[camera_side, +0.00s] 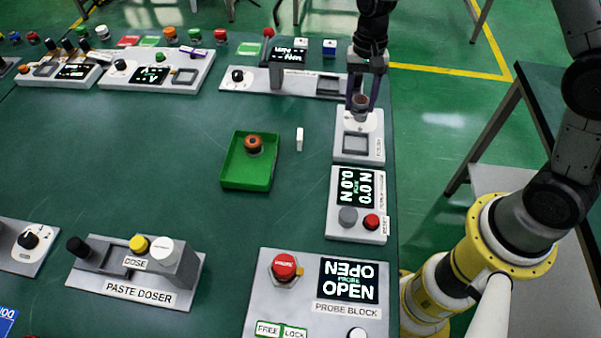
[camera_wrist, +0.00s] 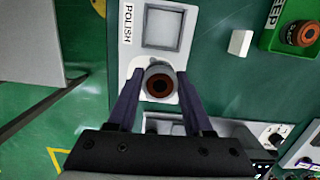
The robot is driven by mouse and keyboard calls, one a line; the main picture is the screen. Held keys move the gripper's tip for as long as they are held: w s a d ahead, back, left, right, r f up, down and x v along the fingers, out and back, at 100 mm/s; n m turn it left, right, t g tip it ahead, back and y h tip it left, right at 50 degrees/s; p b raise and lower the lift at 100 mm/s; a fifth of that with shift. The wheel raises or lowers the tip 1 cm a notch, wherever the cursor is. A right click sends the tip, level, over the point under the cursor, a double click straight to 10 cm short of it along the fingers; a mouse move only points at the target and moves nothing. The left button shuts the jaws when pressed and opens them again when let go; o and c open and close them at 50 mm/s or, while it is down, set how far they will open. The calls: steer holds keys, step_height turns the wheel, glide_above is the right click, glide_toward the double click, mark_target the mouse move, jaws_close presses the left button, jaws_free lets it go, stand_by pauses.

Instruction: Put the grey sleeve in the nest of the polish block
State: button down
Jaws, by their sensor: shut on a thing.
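The grey sleeve (camera_side: 361,101), a short ring with a brown-orange inside, is between the fingers of my gripper (camera_side: 362,92). The wrist view shows the sleeve (camera_wrist: 160,83) from above, with a finger of my gripper (camera_wrist: 155,88) on each side. The gripper is shut on it. The polish block (camera_side: 345,157) is a pale plate with a square recess (camera_wrist: 162,29) and a rounded end. The sleeve is over that rounded end, beside the recess, and looks upright. The nest under it is hidden, and I cannot tell whether the sleeve touches the block.
A green tray (camera_side: 232,178) holding an orange-topped ring (camera_side: 254,143) stands to the left. A small white block (camera_side: 299,139) stands between tray and polish block. A grey device (camera_side: 250,82) lies behind, and a force display panel (camera_side: 337,230) in front. Open table lies further left.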

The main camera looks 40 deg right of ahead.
steer(key=s+a+r+m, duration=0.2)
steer(key=s+a+m, duration=0.1)
steer(key=s+a, duration=0.3)
steer(key=s+a+r+m, duration=0.3)
steer(key=s+a, duration=0.3)
steer(key=s, duration=0.2)
steer(key=shift+s+a+r+m+t, duration=0.2)
steer(key=shift+s+a+m+t, duration=0.2)
steer(key=shift+m, duration=0.2)
glide_above(297, 180)
steer(key=f, duration=0.9)
steer(key=shift+s+d, duration=0.3)
steer(key=shift+w+a+f, duration=0.1)
steer(key=shift+w+f, duration=0.1)
steer(key=shift+f, duration=0.75)
steer(key=shift+w+a+f, duration=0.1)
steer(key=shift+w+f, duration=0.05)
steer(key=shift+f, duration=0.75)
steer(key=shift+f, duration=0.25)
